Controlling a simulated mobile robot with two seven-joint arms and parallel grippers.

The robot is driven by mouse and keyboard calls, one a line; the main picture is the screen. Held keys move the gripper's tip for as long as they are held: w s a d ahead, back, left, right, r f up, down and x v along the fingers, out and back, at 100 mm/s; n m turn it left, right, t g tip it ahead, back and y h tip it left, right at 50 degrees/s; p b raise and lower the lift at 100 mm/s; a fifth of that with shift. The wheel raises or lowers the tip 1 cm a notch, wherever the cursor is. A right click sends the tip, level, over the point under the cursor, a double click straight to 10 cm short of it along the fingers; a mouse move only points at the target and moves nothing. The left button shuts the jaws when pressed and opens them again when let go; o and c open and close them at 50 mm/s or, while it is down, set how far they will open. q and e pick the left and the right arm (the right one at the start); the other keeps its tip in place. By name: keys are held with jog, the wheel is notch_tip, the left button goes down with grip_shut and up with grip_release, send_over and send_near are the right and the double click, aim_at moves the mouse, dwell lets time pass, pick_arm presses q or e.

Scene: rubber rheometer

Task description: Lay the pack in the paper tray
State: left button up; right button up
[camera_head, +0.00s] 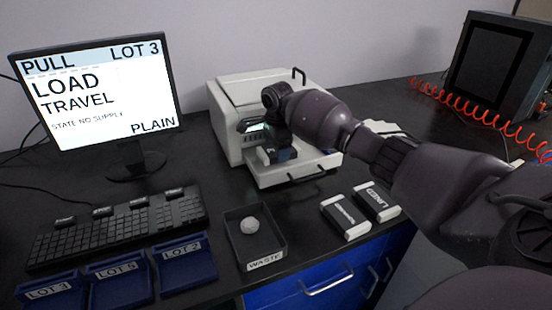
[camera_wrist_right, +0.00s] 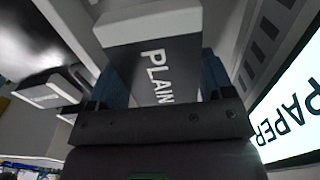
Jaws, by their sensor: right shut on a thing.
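The pack (camera_wrist_right: 150,75), dark with a white end and the word PLAIN, is between the blue fingers of my right gripper (camera_wrist_right: 163,80) in the wrist view. In the head view my right gripper (camera_head: 280,154) is over the pulled-out paper tray (camera_head: 300,174) at the front of the white printer (camera_head: 235,103). The pack is mostly hidden there by the gripper, and I cannot tell whether it touches the tray floor. My left gripper is not in view.
Two other packs (camera_head: 345,217) (camera_head: 376,201) lie on the black bench right of the waste tray (camera_head: 284,238), which holds a crumpled ball (camera_head: 249,225). Blue lot trays (camera_head: 121,286) and a keyboard (camera_head: 118,227) are at left. The monitor (camera_head: 100,98) reads LOAD TRAVEL, PLAIN.

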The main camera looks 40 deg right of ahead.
notch_tip(320, 180, down, 3)
jog(key=shift+f+b, duration=0.2)
jog(key=shift+b, duration=0.15)
jog(key=shift+r, duration=0.15)
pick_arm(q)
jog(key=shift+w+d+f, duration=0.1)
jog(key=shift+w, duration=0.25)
pick_arm(e)
jog(key=o, duration=1.1)
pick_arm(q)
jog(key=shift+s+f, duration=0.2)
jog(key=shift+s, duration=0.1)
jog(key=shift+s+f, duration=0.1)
